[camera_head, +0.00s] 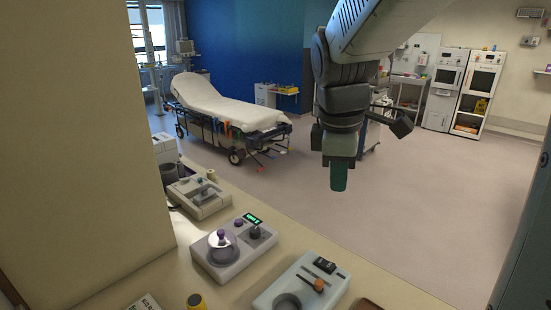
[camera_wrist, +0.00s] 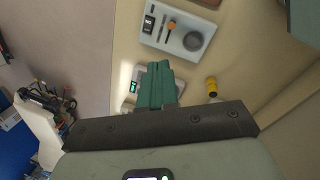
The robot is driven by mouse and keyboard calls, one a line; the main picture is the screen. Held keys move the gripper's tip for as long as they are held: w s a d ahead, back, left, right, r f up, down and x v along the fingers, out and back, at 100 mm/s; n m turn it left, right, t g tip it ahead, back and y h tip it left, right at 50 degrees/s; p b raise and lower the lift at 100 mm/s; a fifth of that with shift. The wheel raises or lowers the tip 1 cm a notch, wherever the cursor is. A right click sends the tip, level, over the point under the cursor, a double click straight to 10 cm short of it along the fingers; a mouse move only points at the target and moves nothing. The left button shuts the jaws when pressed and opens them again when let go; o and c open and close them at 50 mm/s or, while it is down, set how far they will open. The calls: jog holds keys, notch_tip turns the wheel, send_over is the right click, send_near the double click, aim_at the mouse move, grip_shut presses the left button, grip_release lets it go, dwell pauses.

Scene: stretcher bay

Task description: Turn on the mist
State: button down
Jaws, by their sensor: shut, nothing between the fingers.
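Several pale devices stand on the counter in the head view, and I cannot tell which one makes the mist. The middle device (camera_head: 233,250) has a lit green display, a purple-topped round part and a dark knob. The right device (camera_head: 302,284) has a black rocker switch (camera_head: 325,265), an orange-tipped lever (camera_head: 319,285) and a round grey cup. It also shows in the wrist view (camera_wrist: 180,30), beyond my fingertips. My gripper (camera_head: 339,186) is shut and empty, raised above and apart from the devices. Its green fingers (camera_wrist: 157,68) partly hide the middle device in the wrist view.
A third device (camera_head: 199,197) stands farther back on the counter (camera_head: 150,275). A wall (camera_head: 75,130) closes off the left. A stretcher (camera_head: 225,108) stands across open floor (camera_head: 410,215).

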jog(key=w+d+f+n+g, duration=0.1)
jog(key=w+f+n+g, duration=0.1)
jog(key=w+f+n, duration=0.45)
jog(key=n+g, duration=0.1)
jog(key=n, duration=0.5)
send_over(332, 265)
jog(key=w+a, duration=0.2)
notch_tip(332, 265, down, 12)
jog(key=shift+s+a+r, duration=0.1)
jog(key=shift+r, duration=0.05)
jog(key=f, duration=0.4)
jog(key=s+d+f, duration=0.1)
jog(key=f, duration=0.8)
jog(key=shift+s+d+f, duration=0.25)
jog(key=shift+d+f, duration=0.05)
jog(key=shift+f, duration=0.1)
